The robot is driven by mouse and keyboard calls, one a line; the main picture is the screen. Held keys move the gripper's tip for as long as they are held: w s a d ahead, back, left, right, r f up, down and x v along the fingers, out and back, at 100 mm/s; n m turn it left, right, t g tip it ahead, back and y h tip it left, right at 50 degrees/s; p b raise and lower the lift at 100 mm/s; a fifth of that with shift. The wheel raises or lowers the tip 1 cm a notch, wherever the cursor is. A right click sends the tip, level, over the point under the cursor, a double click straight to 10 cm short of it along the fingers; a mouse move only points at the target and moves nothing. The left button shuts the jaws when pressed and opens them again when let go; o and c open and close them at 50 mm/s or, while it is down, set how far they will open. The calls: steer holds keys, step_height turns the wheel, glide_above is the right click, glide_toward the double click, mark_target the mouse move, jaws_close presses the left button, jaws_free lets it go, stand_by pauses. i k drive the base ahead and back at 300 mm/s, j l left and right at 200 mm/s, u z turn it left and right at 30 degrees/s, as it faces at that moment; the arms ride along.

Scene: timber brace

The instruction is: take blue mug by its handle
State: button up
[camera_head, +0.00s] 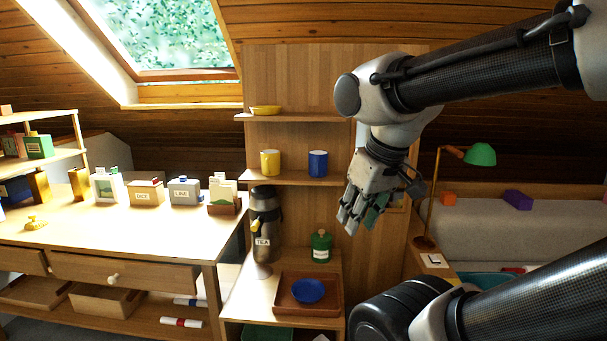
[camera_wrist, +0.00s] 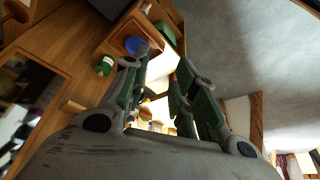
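The blue mug (camera_head: 318,163) stands upright on the middle shelf of the wooden wall unit, to the right of a yellow mug (camera_head: 270,162). I cannot make out the blue mug's handle at this size. My gripper (camera_head: 362,215) hangs to the right of and below the blue mug, apart from it, with its fingers pointing down. In the wrist view my gripper (camera_wrist: 166,62) has its two fingers apart, with nothing between them. I cannot identify the blue mug in the wrist view.
A yellow dish (camera_head: 265,110) sits on the top shelf. Below are a tea dispenser (camera_head: 264,215), a green jar (camera_head: 321,246) and a blue bowl (camera_head: 308,290) in a wooden tray (camera_head: 283,304). A green lamp (camera_head: 481,154) stands at right. A desk (camera_head: 130,233) stands left.

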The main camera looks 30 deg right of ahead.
mark_target(317, 161)
steer(key=i+j+z, duration=0.2)
steer(key=z, duration=0.2)
steer(key=i+j+z, duration=0.1)
steer(key=j+z, duration=0.25)
steer(key=i+j+z, duration=0.1)
steer(key=j+z, duration=0.3)
